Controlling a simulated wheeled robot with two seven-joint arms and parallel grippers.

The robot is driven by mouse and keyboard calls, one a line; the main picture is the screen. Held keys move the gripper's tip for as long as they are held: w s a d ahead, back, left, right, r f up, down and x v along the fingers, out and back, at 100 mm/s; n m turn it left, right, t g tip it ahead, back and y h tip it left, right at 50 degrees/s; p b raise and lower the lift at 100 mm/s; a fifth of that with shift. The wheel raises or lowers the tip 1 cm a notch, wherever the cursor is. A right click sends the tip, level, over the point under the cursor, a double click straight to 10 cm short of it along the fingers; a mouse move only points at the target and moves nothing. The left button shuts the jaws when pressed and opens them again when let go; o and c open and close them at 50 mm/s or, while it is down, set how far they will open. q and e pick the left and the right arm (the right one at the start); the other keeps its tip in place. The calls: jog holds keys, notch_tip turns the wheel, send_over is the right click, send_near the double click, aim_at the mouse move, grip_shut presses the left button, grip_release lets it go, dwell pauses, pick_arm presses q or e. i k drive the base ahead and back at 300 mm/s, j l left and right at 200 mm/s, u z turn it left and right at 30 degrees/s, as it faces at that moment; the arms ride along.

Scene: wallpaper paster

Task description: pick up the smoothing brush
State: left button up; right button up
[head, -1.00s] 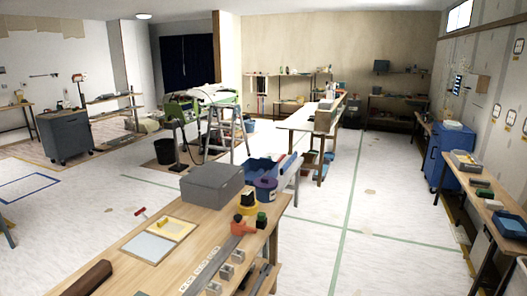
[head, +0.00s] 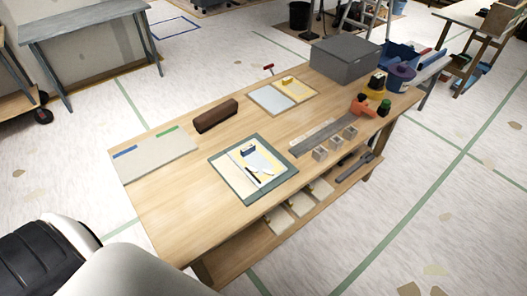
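A long dark brown block-like item (head: 216,115) lies on the wooden workbench (head: 165,200), left of its middle. It looks like the smoothing brush, but its bristles cannot be made out. Nothing touches it from above. Neither of my grippers shows in the head view. A white and black part of my own body fills the lower left corner, apart from the brown item.
A green-edged mat (head: 237,187) with papers and a small tool lies near the front edge. A grey board (head: 153,155) lies left, a grey box (head: 345,58) at the far end. Metal blocks (head: 335,144) and an orange tool (head: 362,105) stand right. Floor is open to the right.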

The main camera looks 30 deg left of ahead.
aim_at(203, 123)
jog(key=u, duration=1.3)
